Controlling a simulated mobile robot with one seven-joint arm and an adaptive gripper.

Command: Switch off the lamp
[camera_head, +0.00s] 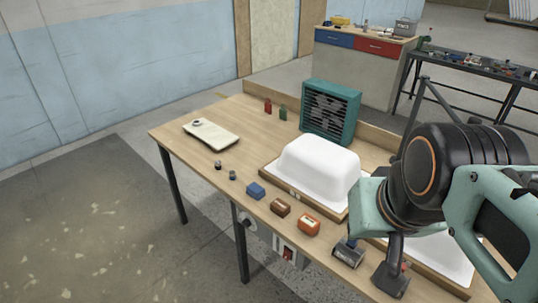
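No lamp that I can make out shows in the head view. A grey box with a white and red front (288,251) hangs below the table's front edge; I cannot tell if it is a switch. My arm comes in from the right. My gripper (370,265) hangs over the front right part of the table, with two dark fingers spread apart. I see nothing held between them. The arm hides part of the table behind it.
The wooden table (180,135) holds a white tub shell (318,168), a teal fan-like box (331,112), a pale board (211,136), and small blue (255,190), brown (280,207) and orange (308,224) items. A second white shell (440,258) lies beneath my arm. Floor at left is clear.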

